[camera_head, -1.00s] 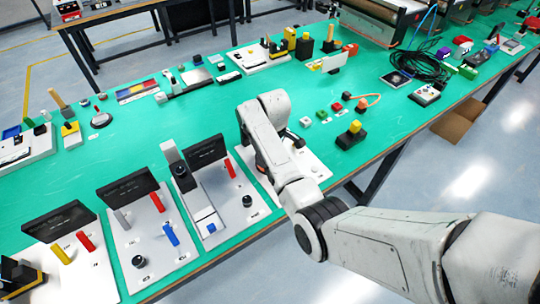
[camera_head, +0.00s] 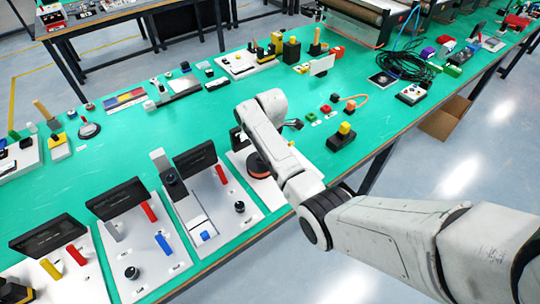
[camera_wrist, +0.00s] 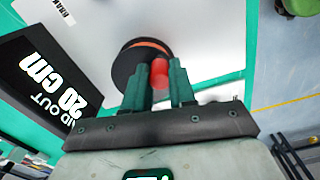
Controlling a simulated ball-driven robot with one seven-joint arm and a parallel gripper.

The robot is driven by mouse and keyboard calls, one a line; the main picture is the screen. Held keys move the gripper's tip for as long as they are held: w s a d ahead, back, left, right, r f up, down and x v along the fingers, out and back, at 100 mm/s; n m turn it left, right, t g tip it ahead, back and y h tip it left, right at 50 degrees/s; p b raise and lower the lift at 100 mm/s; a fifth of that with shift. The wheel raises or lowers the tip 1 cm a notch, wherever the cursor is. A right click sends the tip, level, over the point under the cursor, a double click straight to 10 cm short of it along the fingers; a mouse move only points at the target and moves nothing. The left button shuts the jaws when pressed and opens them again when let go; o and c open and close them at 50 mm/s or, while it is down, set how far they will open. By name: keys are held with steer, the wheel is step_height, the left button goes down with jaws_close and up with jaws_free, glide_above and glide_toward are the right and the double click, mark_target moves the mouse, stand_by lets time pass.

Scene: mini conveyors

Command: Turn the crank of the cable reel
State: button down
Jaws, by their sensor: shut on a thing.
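The cable reel is a black disc (camera_wrist: 124,66) with an orange rim, on a white plate (camera_wrist: 210,40) in the wrist view. Its red crank handle (camera_wrist: 160,72) stands between the fingers of my gripper (camera_wrist: 158,80), which is shut on it. A black display (camera_wrist: 42,80) beside the reel reads "20 cm", with "paid out" lettering partly cut off. In the head view the reel (camera_head: 258,165) and its plate (camera_head: 238,160) are partly covered by my arm. My gripper's fingers and the handle are hidden there.
Panels with black displays and red levers (camera_head: 149,211) stand left of the reel along the table's front edge. A black block with a yellow knob (camera_head: 345,129) stands to the right. Black coiled cable (camera_head: 405,66) lies farther right. Bare green table (camera_head: 130,135) shows behind the panels.

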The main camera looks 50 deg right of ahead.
steer(key=shift+w+d+r+n, duration=0.15)
steer(key=shift+n, duration=0.25)
steer(key=c, duration=0.9)
jaws_free()
step_height(320, 180, up, 11)
steer(key=shift+f+b, duration=0.15)
steer(key=shift+b, duration=0.4)
